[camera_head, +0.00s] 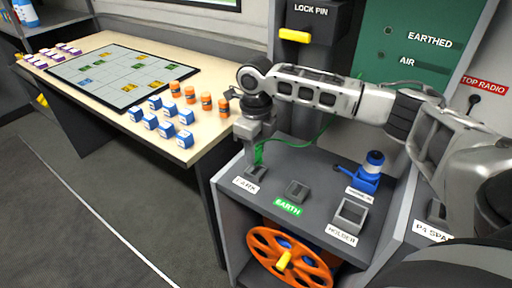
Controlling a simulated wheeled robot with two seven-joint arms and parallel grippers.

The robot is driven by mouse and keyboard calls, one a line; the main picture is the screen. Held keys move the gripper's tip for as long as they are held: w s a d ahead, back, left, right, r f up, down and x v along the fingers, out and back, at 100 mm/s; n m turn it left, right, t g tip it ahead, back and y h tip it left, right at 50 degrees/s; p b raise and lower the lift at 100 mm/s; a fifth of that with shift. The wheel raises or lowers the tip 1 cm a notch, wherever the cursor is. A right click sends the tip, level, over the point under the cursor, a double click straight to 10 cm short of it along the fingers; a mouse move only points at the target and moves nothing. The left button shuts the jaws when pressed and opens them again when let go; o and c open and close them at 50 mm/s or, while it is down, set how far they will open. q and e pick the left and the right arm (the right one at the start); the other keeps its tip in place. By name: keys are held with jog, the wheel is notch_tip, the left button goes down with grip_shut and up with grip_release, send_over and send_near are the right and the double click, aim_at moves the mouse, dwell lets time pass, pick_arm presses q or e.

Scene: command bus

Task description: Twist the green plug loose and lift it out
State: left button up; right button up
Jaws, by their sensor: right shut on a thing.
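The green plug (259,156) is upright at the PARK socket (255,173), on the grey shelf top. My right gripper (257,143) points down from above and is shut on the plug; its fingers hide the plug's upper part. The plug's lower end is at the socket's mouth; I cannot tell whether it is still seated. A thin green cable (318,137) runs right behind my right arm. My left gripper is not in view.
An EARTH socket (297,191), a square holder (350,214) and a blue connector (370,172) stand to the right on the shelf top. An orange cable reel (290,262) is below. The table (215,75) at left holds blue and orange blocks.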

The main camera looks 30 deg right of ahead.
jog(key=shift+r+p, duration=0.3)
jog(key=shift+r, duration=0.2)
jog(key=shift+r+p, duration=1.65)
jog(key=shift+p, duration=0.1)
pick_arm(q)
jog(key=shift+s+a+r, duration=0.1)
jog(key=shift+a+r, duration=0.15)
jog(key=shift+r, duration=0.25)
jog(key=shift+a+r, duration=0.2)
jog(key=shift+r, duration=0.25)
pick_arm(e)
jog(key=shift+r, duration=0.1)
